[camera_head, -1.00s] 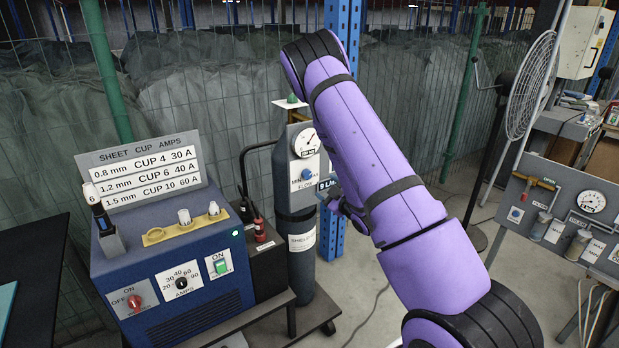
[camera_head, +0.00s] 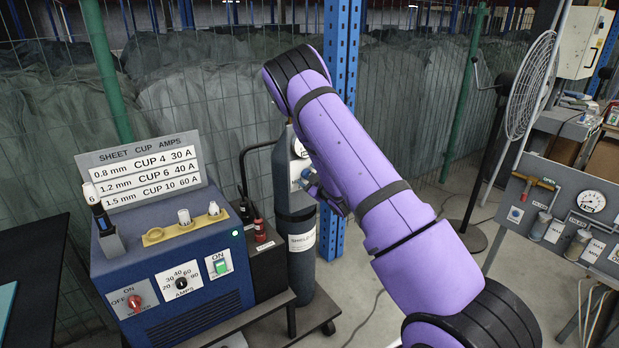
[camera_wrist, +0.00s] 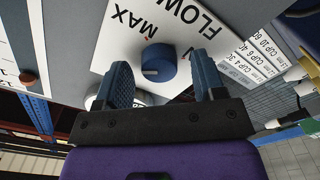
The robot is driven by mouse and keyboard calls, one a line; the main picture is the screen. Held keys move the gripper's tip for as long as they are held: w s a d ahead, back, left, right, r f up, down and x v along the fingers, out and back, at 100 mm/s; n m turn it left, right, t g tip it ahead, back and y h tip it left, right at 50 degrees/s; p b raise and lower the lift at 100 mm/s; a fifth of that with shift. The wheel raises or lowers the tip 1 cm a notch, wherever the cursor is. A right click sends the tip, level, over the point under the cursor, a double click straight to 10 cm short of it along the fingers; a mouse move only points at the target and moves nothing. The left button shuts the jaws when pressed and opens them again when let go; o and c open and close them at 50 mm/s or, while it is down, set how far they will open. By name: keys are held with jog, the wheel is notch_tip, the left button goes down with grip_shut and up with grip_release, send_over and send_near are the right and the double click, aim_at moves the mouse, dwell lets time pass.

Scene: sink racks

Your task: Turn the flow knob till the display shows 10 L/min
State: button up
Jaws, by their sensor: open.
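The blue flow knob (camera_wrist: 158,62) sits on a white plate (camera_wrist: 118,48) marked FLOW and MAX in the wrist view. My gripper (camera_wrist: 163,66) is open, with one blue finger on each side of the knob. I cannot tell whether the fingers touch it. In the head view my gripper (camera_head: 312,186) is at the panel on the grey gas cylinder (camera_head: 298,268), and my arm covers much of that panel. The flow display is hidden in the head view, and I cannot read it in the wrist view.
A blue welding machine (camera_head: 170,270) with knobs and a sheet-cup-amps chart (camera_head: 140,168) stands left of the cylinder. A wire fence runs behind. A grey gauge panel (camera_head: 560,215) and a fan (camera_head: 531,85) are at the right.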

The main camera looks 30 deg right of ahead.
jog(key=c, duration=0.9)
jog(key=shift+m, duration=0.9)
jog(key=o, duration=0.9)
jog(key=s, duration=1)
jog(key=shift+s+d, duration=0.2)
jog(key=shift+s, duration=0.15)
